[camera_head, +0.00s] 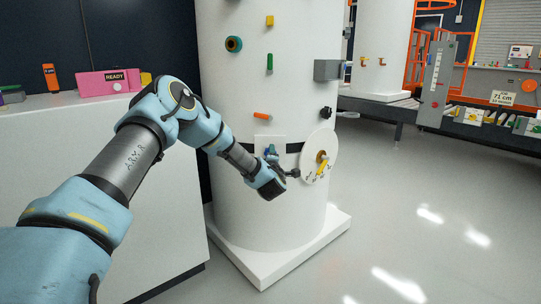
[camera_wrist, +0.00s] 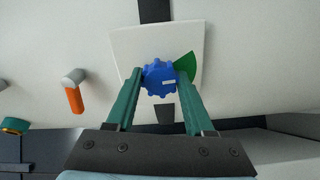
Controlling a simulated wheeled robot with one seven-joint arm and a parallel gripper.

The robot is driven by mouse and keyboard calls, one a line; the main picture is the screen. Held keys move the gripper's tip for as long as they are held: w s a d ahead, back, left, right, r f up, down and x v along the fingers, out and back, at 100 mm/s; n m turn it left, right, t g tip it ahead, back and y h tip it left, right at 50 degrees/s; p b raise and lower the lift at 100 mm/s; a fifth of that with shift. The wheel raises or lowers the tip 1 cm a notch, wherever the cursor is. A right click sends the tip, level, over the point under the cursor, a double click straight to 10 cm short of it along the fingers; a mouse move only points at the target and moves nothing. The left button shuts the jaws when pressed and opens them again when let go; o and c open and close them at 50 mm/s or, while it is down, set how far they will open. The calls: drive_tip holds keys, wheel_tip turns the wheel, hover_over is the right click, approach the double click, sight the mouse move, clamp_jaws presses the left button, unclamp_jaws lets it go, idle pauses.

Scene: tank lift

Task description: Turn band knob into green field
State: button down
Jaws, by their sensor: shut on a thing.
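The blue band knob (camera_wrist: 160,77) has a scalloped rim and sits on a square white plate (camera_wrist: 122,47). A small pale mark shows on the knob's face, right of its middle. The green field (camera_wrist: 188,63) is a wedge on the plate at the knob's right, partly hidden by the right finger. My gripper (camera_wrist: 159,80) has its two teal fingers on either side of the knob and is shut on it. In the head view, the plate (camera_head: 262,139) is on the white tank, with my gripper (camera_head: 271,156) in front of it and the knob mostly hidden.
A round white dial (camera_head: 326,144) with a yellow handle stands close at the right of my gripper. An orange-tipped lever (camera_wrist: 75,98) is left of the plate in the wrist view. Open floor lies to the right.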

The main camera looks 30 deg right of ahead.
drive_tip(key=shift+f+m, duration=0.1)
drive_tip(key=shift+m, duration=0.3)
drive_tip(key=shift+c, duration=1.4)
unclamp_jaws()
drive_tip(key=p+v, duration=0.1)
drive_tip(key=v, duration=1)
drive_tip(key=shift+w, duration=0.15)
